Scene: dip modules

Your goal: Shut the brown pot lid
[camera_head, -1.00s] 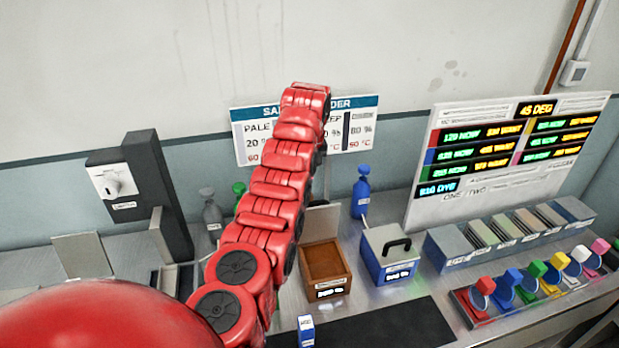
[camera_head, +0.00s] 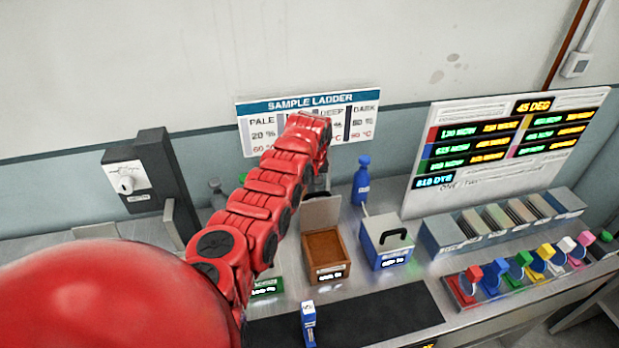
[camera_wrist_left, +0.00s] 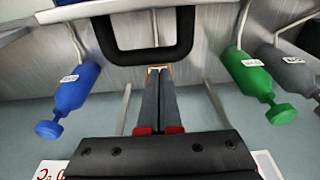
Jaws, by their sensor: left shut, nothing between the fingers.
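The brown pot (camera_head: 340,250) stands open on the bench in the head view. Its pale lid (camera_head: 321,211) stands upright at the pot's back edge. My left gripper (camera_head: 317,182) is partly hidden by my red arm, above and behind the lid. In the left wrist view the gripper (camera_wrist_left: 157,72) is shut and empty. Its tips are close to a black loop handle (camera_wrist_left: 150,56), apparently on the back of the lid; I cannot tell whether they touch. My right gripper is not in view.
A blue pot (camera_head: 386,240) with its handled lid down stands right of the brown pot. A blue bottle (camera_head: 361,182) stands behind. A green bottle (camera_wrist_left: 258,82) and a grey bottle (camera_wrist_left: 285,70) show in the wrist view. A black mat (camera_head: 385,315) lies in front.

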